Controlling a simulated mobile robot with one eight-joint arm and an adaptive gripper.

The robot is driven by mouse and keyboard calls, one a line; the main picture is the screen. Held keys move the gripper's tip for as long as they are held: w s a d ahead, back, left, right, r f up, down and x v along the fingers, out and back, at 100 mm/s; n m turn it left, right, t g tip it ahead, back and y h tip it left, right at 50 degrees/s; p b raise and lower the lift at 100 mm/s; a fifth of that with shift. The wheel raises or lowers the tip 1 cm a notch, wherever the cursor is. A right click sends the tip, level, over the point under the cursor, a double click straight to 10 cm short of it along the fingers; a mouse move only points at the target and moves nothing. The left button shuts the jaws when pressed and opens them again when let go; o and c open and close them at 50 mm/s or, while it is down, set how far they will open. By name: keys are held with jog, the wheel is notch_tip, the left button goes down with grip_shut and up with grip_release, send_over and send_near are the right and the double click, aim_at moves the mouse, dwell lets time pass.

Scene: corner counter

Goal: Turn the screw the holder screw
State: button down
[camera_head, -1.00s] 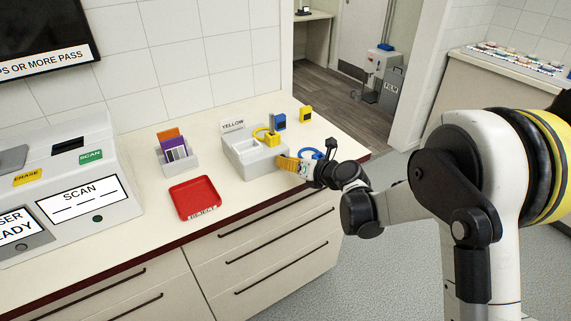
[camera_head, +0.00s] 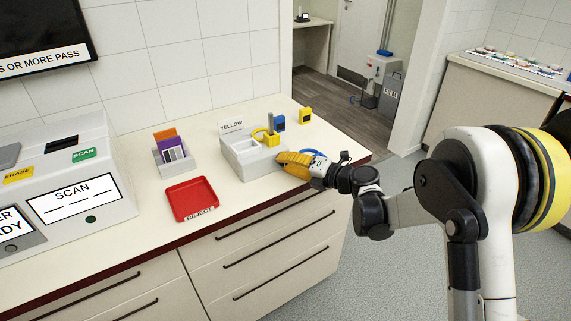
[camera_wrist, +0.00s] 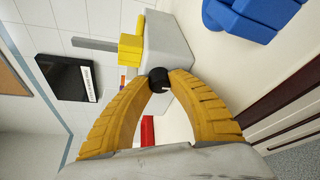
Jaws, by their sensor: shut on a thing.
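The holder is a light grey block (camera_head: 238,160) on the counter, with a small YELLOW sign behind it. It also shows in the wrist view (camera_wrist: 168,45). A yellow piece with a grey upright post (camera_head: 270,130) stands on its right part. The holder screw is a round black knob (camera_wrist: 158,78) on the block's side. My gripper (camera_head: 280,163), with yellow ribbed fingers, is at the block's right side. In the wrist view its fingertips (camera_wrist: 159,82) are closed on the knob, one on each side.
A blue block (camera_head: 279,123) and a yellow block (camera_head: 305,116) stand behind the holder. A red REJECT tray (camera_head: 192,200), a card rack (camera_head: 176,158) and a scanner (camera_head: 75,195) are to the left.

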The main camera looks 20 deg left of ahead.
dwell(0.4)
jog(key=c, duration=1.2)
grip_release()
